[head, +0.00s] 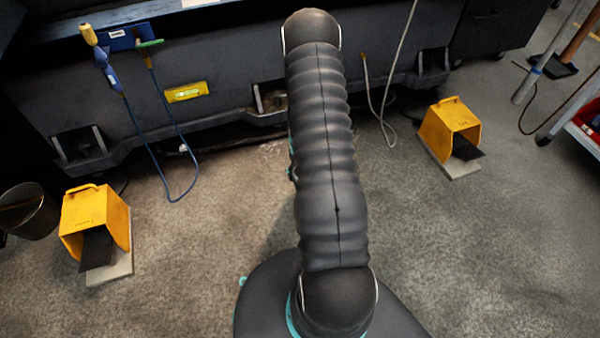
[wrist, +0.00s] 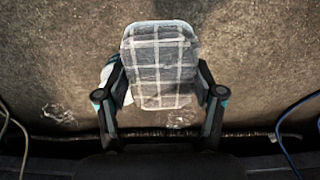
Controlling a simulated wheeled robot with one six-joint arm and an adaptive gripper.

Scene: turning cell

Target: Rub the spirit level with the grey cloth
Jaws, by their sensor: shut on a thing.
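The yellow spirit level (head: 187,92) with a greenish vial lies against the dark front of the machine, left of my arm in the head view. The grey cloth (wrist: 160,62), a folded pad with pale check lines, is between the fingers of my gripper (wrist: 160,78) in the wrist view. My gripper is shut on it, one finger at each side. The spirit level does not show in the wrist view.
Yellow foot pedals stand on the floor at left (head: 95,222) and right (head: 452,125). A blue hose (head: 165,150) hangs left of the level, and a pale cable (head: 385,100) hangs right of my arm. A dark bucket (head: 27,212) stands far left. Floor between the pedals is largely clear.

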